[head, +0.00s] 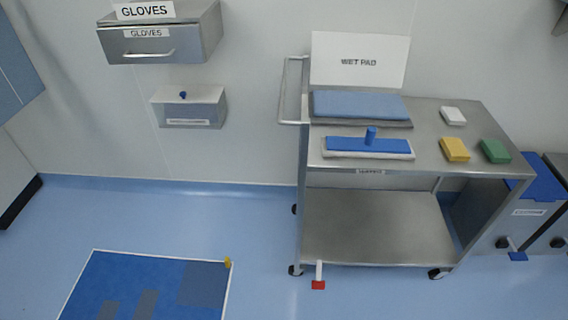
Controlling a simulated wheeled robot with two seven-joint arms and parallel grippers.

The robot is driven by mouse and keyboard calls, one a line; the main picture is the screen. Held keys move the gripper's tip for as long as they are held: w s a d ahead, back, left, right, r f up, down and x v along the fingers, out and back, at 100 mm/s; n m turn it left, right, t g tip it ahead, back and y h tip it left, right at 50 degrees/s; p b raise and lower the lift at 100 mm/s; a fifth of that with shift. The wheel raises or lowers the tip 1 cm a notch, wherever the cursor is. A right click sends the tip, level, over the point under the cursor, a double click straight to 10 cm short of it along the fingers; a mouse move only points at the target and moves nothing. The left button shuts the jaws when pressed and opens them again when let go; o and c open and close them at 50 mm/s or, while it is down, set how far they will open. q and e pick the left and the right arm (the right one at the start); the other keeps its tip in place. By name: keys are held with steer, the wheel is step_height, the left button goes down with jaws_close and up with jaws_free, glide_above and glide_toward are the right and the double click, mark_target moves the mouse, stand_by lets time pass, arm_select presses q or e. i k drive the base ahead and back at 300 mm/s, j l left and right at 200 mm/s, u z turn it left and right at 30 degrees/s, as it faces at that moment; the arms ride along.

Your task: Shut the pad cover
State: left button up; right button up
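The pad cover (359,61), a white panel marked "WET PAD", stands open and nearly upright, leaning slightly back. Its lower edge is at the back of a shallow grey tray (362,124) on the steel cart's top. A thick blue pad (358,105) lies uncovered in the tray. I cannot make out the hinge. Neither of my grippers shows in the head view.
A blue mop head (368,145) lies in front of the tray on the cart (430,125). White (453,116), yellow (455,150) and green (495,151) blocks sit to the right. A glove drawer (150,47) and small box (189,107) hang on the wall.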

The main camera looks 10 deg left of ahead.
mark_target(337, 59)
steer(key=j+z, duration=0.1)
steer(key=j, duration=0.3)
steer(key=k+j+z, duration=0.1)
steer(key=j, duration=0.35)
steer(key=k+j+z, duration=0.1)
steer(key=j, duration=0.3)
steer(key=i+l+u, duration=1.1)
steer(key=l, duration=0.2)
steer(key=k+j, duration=0.05)
